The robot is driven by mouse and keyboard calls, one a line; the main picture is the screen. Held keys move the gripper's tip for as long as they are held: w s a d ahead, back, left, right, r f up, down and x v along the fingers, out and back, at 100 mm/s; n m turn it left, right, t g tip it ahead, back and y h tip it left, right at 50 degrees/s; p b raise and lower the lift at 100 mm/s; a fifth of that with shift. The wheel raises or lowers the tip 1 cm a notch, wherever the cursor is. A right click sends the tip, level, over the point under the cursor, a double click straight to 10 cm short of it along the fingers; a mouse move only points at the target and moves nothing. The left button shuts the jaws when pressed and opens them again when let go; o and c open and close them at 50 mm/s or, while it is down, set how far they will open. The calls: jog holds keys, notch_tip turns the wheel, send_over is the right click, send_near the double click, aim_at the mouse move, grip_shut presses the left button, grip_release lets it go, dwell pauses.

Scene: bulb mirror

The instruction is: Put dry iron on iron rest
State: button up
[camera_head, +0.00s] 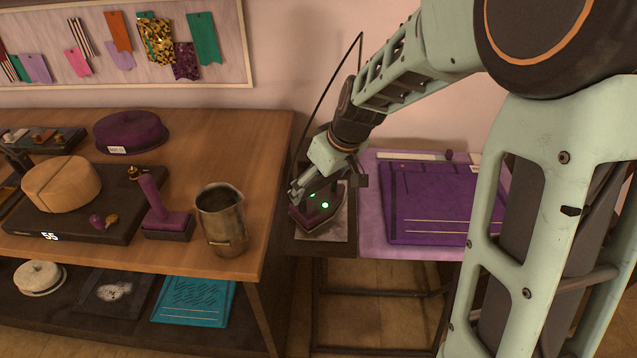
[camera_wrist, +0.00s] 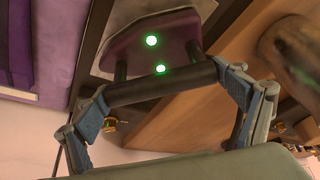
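The dry iron (camera_head: 312,212) is purple with a dark handle and two green lights. It lies over the metal plate of the dark-framed iron rest (camera_head: 342,228), beside the pad; whether it sits fully flat is hard to tell. My gripper (camera_head: 311,189) is right above the iron. In the wrist view, my gripper (camera_wrist: 164,84) has its fingers spread wide, one near each end of the iron's dark handle (camera_wrist: 160,84). The iron's purple body (camera_wrist: 150,45) shows beyond the handle. Whether the fingers touch the handle is unclear.
A purple folded cloth (camera_head: 430,203) lies on the lilac pad (camera_head: 372,235) to the right. On the wooden table (camera_head: 255,165) at left stand a metal mug (camera_head: 222,220), a purple stand (camera_head: 160,207) and a wooden block (camera_head: 62,184). The wall is close behind.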

jog(key=shift+o, duration=0.8)
jog(key=shift+r, duration=0.2)
jog(key=shift+d+r, duration=0.1)
jog(key=shift+r, duration=0.2)
jog(key=v, duration=1.1)
jog(key=shift+r+p, duration=0.2)
jog(key=shift+p, duration=0.25)
jog(key=shift+f, duration=0.1)
